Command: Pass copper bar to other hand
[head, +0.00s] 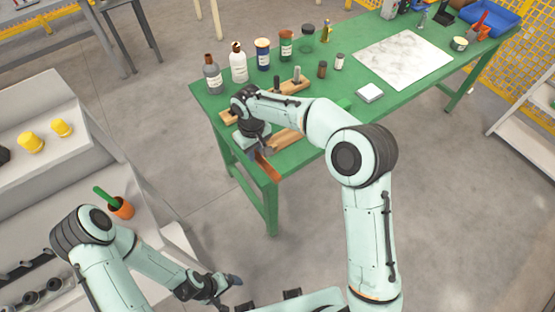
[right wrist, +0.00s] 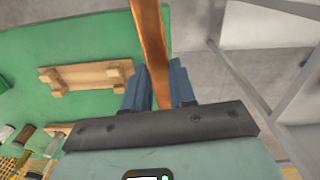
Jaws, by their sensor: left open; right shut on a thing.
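The copper bar (head: 268,168) sticks out from my right gripper (head: 258,151) at the near left end of the green table. In the right wrist view the copper bar (right wrist: 150,40) runs up and away between the two blue-grey fingers (right wrist: 160,88), which are shut on it. Its far end is cut off by the top of that view. In the head view the right arm hides part of the table behind it. My left gripper (head: 234,281) is open and empty, low in the picture, over the floor and well apart from the bar.
The green table (head: 215,100) carries several bottles and jars (head: 238,62), wooden racks (head: 288,88), a white box (head: 369,93) and a marble slab (head: 403,58). A grey shelf unit (head: 95,165) with an orange cup (head: 121,208) stands left. Open floor lies between shelf and table.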

